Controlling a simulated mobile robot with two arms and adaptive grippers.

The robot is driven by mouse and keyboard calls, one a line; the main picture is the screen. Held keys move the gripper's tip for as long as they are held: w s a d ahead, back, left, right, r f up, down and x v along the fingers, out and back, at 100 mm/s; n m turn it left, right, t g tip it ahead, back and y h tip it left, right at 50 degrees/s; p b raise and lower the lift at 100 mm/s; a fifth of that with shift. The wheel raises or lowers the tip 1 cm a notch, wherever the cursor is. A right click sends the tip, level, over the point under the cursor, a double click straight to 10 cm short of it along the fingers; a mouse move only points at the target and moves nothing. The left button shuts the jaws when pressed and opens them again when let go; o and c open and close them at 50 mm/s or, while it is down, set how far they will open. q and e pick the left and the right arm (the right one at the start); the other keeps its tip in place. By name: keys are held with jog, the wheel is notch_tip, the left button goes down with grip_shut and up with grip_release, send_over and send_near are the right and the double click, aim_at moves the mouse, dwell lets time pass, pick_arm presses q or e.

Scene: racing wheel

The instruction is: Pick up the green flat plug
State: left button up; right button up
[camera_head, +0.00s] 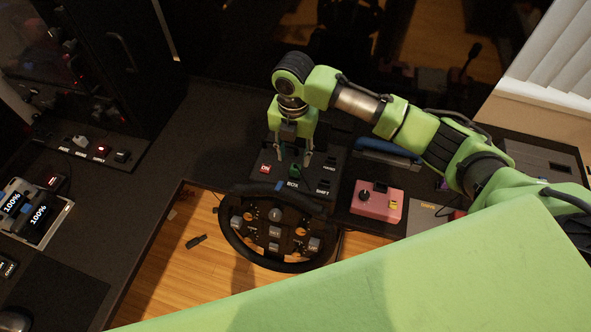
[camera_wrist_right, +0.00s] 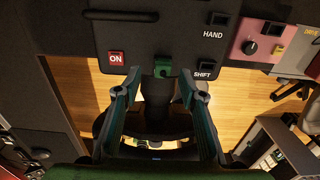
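A small green plug (camera_head: 294,169) sits at the front part of the black control panel (camera_head: 262,181), above the BOX label. It also shows in the right wrist view (camera_wrist_right: 162,72), between the fingertips. My right gripper (camera_head: 293,158) reaches down over the panel with its fingers apart, one on each side of the plug. In the right wrist view the open fingers (camera_wrist_right: 160,78) show gaps to the plug on both sides. I cannot tell exactly how far above the panel the fingertips are. My left gripper is not in view.
The steering wheel (camera_head: 232,245) stands just in front of the panel. A red ON switch (camera_head: 265,168) and black switches (camera_head: 323,185) flank the plug. A pink box (camera_head: 377,202) is to the right. A switch strip (camera_head: 85,147) and tray (camera_head: 52,228) are left.

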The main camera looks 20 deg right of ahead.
aim_at(295, 167)
jog(key=f+p, duration=0.1)
jog(key=f, duration=0.1)
jog(key=s+f+p, duration=0.1)
jog(key=f, duration=0.1)
jog(key=shift+f, duration=0.35)
jog(key=shift+w+f, duration=0.1)
jog(key=shift+f, duration=0.1)
jog(key=shift+r, duration=0.1)
jog(key=c, duration=1)
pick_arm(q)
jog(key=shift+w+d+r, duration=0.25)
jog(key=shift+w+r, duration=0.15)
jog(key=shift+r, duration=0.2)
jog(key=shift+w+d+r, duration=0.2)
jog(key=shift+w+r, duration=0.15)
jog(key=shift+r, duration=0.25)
pick_arm(e)
jog(key=shift+c, duration=0.2)
jog(key=shift+r, duration=0.1)
